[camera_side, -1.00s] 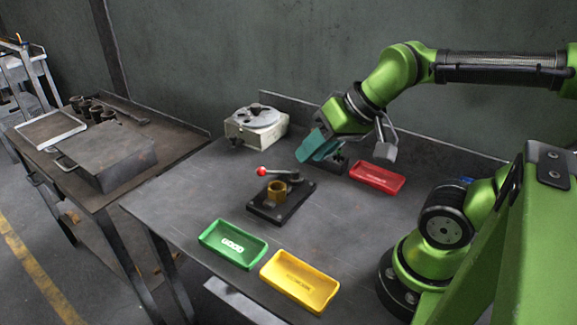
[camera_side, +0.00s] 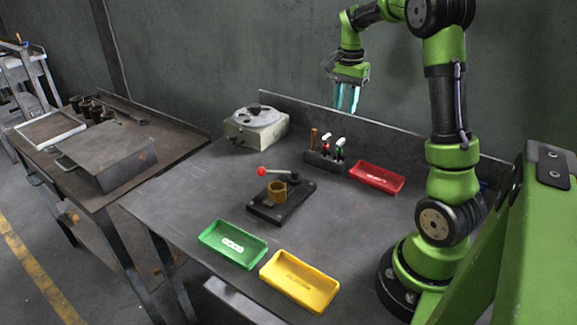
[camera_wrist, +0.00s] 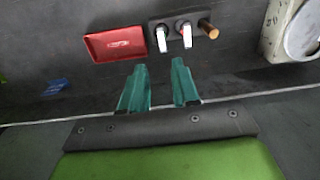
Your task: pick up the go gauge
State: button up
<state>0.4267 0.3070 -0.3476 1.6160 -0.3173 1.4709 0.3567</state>
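A dark rack (camera_side: 325,160) at the back of the bench holds three upright handled tools. One has a brown handle (camera_side: 314,138), one a white handle with red (camera_side: 326,143), and one a white handle with green (camera_side: 340,147). I see no readable label; the green-marked one may be the go gauge. In the wrist view the rack shows white handles (camera_wrist: 162,38) and (camera_wrist: 186,35) and the brown one (camera_wrist: 208,28). My gripper (camera_side: 347,110) is above and behind the rack, its teal fingers pointing down. The fingers (camera_wrist: 158,68) are apart, with nothing between them.
A red tray (camera_side: 376,177) stands beside the rack. A small fixture with a red-knobbed lever (camera_side: 280,203) holds a brass-coloured ring (camera_side: 277,190). Green (camera_side: 232,246) and yellow (camera_side: 300,283) trays lie at the front. A grey round-topped device (camera_side: 256,127) stands at the back left.

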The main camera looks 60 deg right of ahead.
aim_at(341, 141)
notch_tip(341, 141, down, 10)
jog(key=shift+f, duration=0.1)
jog(key=shift+w+d+f, duration=0.1)
jog(key=shift+w+f, duration=0.05)
jog(key=shift+f, duration=2.5)
grip_shut()
